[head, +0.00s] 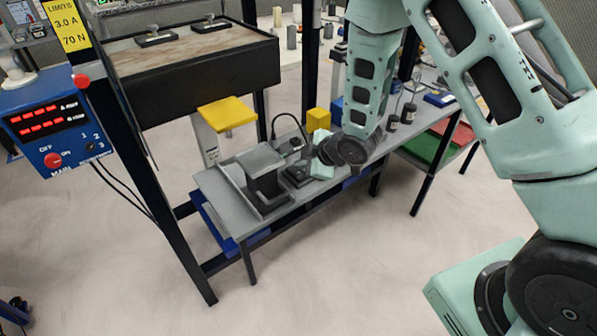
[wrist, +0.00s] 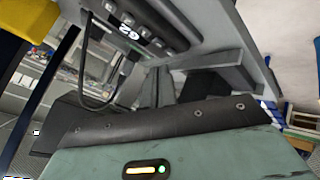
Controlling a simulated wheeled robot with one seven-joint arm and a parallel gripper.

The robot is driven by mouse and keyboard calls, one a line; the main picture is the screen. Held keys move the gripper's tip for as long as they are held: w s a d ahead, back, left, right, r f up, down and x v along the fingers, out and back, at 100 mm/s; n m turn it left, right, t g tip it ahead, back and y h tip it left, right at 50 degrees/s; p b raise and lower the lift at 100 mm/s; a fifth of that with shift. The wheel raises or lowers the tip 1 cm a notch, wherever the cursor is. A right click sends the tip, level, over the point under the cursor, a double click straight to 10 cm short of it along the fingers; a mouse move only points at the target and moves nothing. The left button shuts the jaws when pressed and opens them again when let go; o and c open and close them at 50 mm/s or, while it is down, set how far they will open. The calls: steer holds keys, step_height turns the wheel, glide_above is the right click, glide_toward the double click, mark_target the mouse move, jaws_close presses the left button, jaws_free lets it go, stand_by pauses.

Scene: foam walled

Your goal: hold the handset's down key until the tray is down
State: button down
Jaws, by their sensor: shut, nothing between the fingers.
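The handset (wrist: 150,27) is a dark grey box with a row of keys and a lit number, close up in the wrist view. In the head view it is a small dark box (head: 291,146) with a looped black cable, on the grey bench. I cannot tell which key is the down key. My gripper (head: 318,155) is low over the bench beside the handset, shut and empty. Its fingertips are mostly hidden, so contact with a key cannot be told. A wood-topped black platform (head: 190,62) between dark posts may be the tray; it is raised above the bench.
A grey bracketed fixture (head: 262,172) stands on the bench (head: 214,187), left of my gripper. A yellow plate (head: 226,113) stands behind it. A blue supply box (head: 50,125) with red displays hangs at the left. The floor (head: 330,260) in front is clear.

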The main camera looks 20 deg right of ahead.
steer(key=shift+r, duration=0.1)
step_height(320, 180, up, 5)
steer(key=p, duration=0.3)
stand_by(0.9)
